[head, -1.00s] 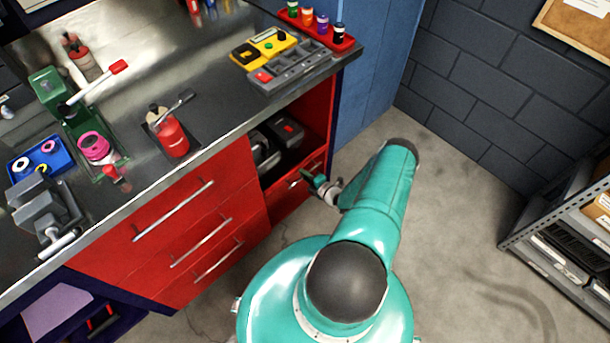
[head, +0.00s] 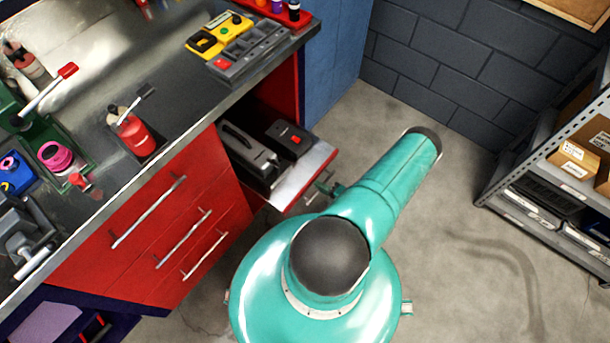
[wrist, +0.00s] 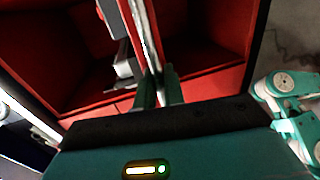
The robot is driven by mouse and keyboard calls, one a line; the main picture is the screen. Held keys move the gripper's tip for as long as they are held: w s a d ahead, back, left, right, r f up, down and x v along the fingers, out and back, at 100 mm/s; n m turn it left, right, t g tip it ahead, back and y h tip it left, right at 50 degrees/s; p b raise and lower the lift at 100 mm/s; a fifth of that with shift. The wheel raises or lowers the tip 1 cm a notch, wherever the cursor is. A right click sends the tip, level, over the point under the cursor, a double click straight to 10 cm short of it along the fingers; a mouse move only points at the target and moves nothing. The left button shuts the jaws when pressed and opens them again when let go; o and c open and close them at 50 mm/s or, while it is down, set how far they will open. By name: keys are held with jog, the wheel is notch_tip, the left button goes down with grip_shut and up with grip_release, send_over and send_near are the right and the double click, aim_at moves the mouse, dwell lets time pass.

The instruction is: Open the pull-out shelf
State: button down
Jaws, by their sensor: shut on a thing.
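The pull-out shelf (head: 308,172) sticks out partway from the open bay at the right end of the red workbench, its grey top bare near the front. A long dark case (head: 246,155) and a black box with a red spot (head: 289,139) sit on it. My gripper (head: 324,187) is at the shelf's front, partly hidden by my arm. In the wrist view my gripper (wrist: 158,88) is shut on the shelf's handle (wrist: 145,40), a pale bar running up between the fingers. Red inner walls of the bay show around it.
Closed red drawers (head: 160,230) with bar handles lie left of the shelf. A grey metal rack (head: 550,150) with boxes stands at the right. The concrete floor (head: 440,210) between is clear. A yellow-and-black organiser (head: 220,35) sits on the bench top.

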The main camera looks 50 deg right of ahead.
jog(key=s, duration=1)
jog(key=shift+s+d, duration=0.15)
jog(key=shift+s, duration=0.25)
jog(key=c, duration=1.6)
grip_release()
jog(key=shift+c, duration=0.2)
jog(key=s+r, duration=0.2)
jog(key=s, duration=1.1)
jog(key=shift+s+d+r, duration=0.2)
jog(key=shift+s+r, duration=0.05)
jog(key=shift+r, duration=0.1)
